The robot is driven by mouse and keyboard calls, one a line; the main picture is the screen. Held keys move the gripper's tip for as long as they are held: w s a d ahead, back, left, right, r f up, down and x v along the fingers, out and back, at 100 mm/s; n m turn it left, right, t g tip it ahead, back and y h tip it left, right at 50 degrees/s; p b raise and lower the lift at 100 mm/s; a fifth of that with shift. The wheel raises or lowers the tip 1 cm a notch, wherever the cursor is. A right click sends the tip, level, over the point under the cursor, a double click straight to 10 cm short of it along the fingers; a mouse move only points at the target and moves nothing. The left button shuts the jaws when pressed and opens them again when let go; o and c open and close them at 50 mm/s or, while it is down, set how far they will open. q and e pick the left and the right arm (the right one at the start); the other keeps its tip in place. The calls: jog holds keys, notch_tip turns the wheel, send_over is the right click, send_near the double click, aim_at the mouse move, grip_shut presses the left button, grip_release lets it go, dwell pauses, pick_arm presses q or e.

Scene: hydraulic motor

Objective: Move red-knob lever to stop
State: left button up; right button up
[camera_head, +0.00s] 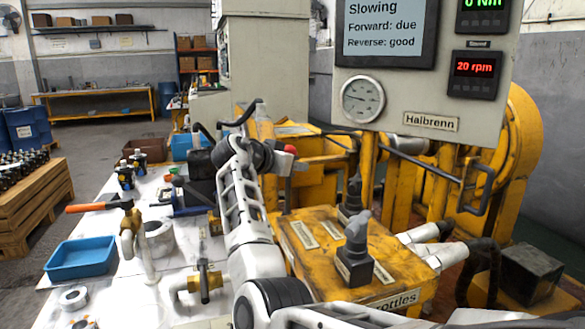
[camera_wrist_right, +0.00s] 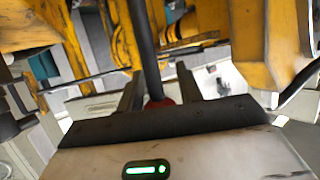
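The red knob (camera_head: 290,149) tops a lever beside the yellow machine, just right of my right gripper (camera_head: 268,158) in the head view. In the right wrist view the red knob (camera_wrist_right: 158,103) sits low between the two dark fingers, near the palm. The dark lever rod (camera_wrist_right: 146,45) runs up from it between the fingers. My right gripper (camera_wrist_right: 157,78) is open around the lever, with the fingers apart. Whether either finger touches it is unclear. The lever's base is hidden in the head view. My left gripper is not in view.
The screen (camera_head: 383,28) reads "Slowing, Forward: due, Reverse: good", and the speed display (camera_head: 473,73) reads 20 rpm. A white table (camera_head: 120,285) at left holds a blue tray (camera_head: 81,258) and fittings.

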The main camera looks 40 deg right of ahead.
jog(key=shift+s+a+r, duration=0.1)
jog(key=shift+r, duration=0.05)
jog(key=shift+a, duration=0.3)
jog(key=v, duration=1.5)
jog(key=shift+r, duration=0.2)
jog(key=shift+s, duration=0.15)
